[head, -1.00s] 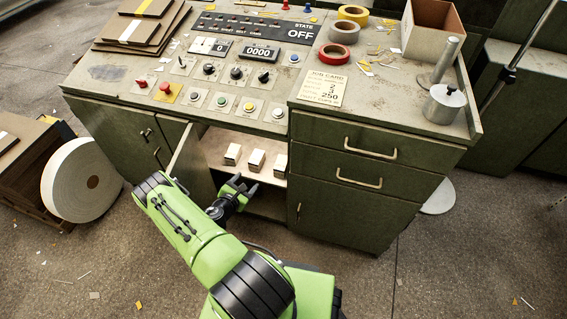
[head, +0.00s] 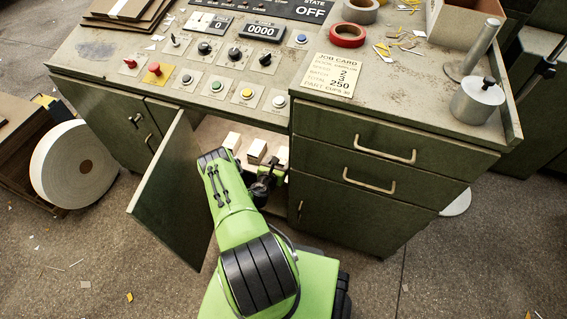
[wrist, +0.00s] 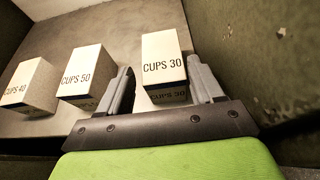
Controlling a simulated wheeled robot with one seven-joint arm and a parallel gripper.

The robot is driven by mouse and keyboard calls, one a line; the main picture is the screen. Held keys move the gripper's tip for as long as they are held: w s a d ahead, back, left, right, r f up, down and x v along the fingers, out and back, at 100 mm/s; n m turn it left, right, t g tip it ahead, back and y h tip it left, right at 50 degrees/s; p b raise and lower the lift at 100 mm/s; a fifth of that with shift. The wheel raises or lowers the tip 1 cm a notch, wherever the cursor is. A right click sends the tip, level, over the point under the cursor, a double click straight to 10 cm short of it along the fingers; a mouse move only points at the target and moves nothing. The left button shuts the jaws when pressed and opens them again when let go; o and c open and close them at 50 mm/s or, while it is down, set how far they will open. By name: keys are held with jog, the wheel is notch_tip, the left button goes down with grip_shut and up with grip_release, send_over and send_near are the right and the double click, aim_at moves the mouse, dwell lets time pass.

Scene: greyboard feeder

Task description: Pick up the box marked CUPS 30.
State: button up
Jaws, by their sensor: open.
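The CUPS 30 box (wrist: 162,52) is a small pale carton with dark sides, rightmost of three on the shelf in the wrist view. In the head view the rightmost box (head: 283,155) is partly hidden by my gripper. My gripper (wrist: 160,72) is open in the wrist view, its fingers either side of the CUPS 30 box's near end. I cannot tell whether they touch it. In the head view my gripper (head: 275,170) is at the cabinet opening. The CUPS 50 box (wrist: 82,70) is left of my left finger, and the CUPS 40 box (wrist: 30,82) is further left.
The open cabinet door (head: 168,195) stands left of my arm. A green cabinet wall (wrist: 245,60) rises close to the right of my gripper. The shelf (wrist: 125,30) is bare behind the boxes. The drawer unit (head: 370,165) stands right of the opening.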

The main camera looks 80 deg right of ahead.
aim_at(282, 158)
jog(key=b+x, duration=0.1)
jog(key=x, duration=0.1)
jog(key=b+x, duration=0.1)
jog(key=x, duration=0.2)
jog(key=shift+s+d+b, duration=0.15)
jog(key=shift+s+b, duration=0.1)
jog(key=shift+b, duration=0.05)
jog(key=shift+r, duration=0.15)
jog(key=c, duration=0.8)
jog(key=shift+w, duration=0.1)
